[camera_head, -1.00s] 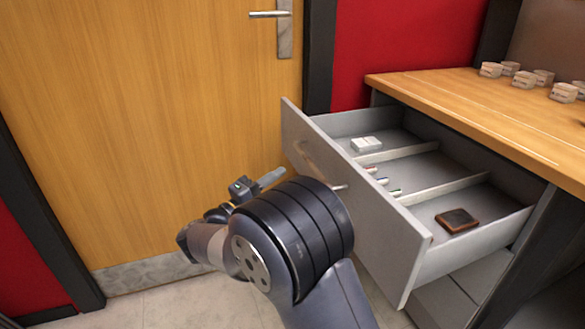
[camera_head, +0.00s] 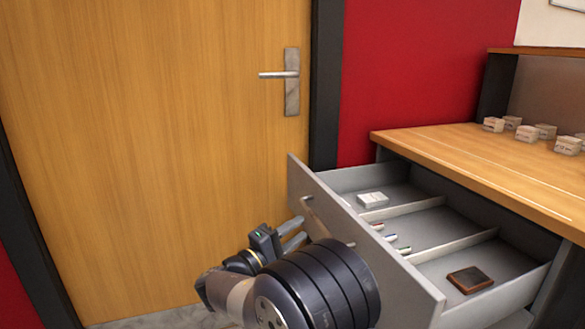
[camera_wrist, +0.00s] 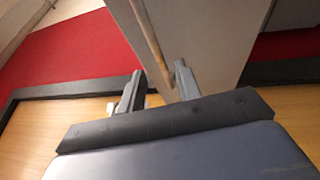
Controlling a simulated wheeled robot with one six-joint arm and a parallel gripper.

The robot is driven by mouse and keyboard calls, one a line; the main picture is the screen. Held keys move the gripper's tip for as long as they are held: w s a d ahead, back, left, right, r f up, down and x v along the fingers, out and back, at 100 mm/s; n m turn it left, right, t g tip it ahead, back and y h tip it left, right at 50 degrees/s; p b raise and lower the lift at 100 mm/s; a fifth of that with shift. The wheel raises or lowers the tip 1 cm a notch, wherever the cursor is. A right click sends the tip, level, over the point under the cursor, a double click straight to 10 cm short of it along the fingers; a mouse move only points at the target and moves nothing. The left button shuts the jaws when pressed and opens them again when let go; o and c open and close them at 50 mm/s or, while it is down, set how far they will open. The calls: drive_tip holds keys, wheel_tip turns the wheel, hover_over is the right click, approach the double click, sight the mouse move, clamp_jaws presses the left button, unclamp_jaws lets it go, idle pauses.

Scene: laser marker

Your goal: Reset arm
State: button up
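My gripper (camera_head: 294,232) is on the left of the open drawer (camera_head: 425,282), on the outer side of its grey front panel. In the wrist view its two fingers (camera_wrist: 160,80) stand apart with nothing held between them. The drawer's bar handle (camera_wrist: 150,45) shows just beyond the fingers in the wrist view; I cannot tell whether they touch it. My arm hides part of the drawer front in the head view.
The drawer holds a white box (camera_head: 373,199), several markers (camera_head: 390,238) and a brown square item (camera_head: 470,280) in separate compartments. Several small white boxes (camera_head: 512,123) stand on the wooden desktop (camera_head: 470,155). A closed wooden door (camera_head: 150,150) is at left.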

sight(314, 218)
drive_tip(key=x, duration=0.6)
drive_tip(key=shift+s+d+b, duration=0.15)
drive_tip(key=shift+b, duration=0.25)
drive_tip(key=shift+f, duration=0.15)
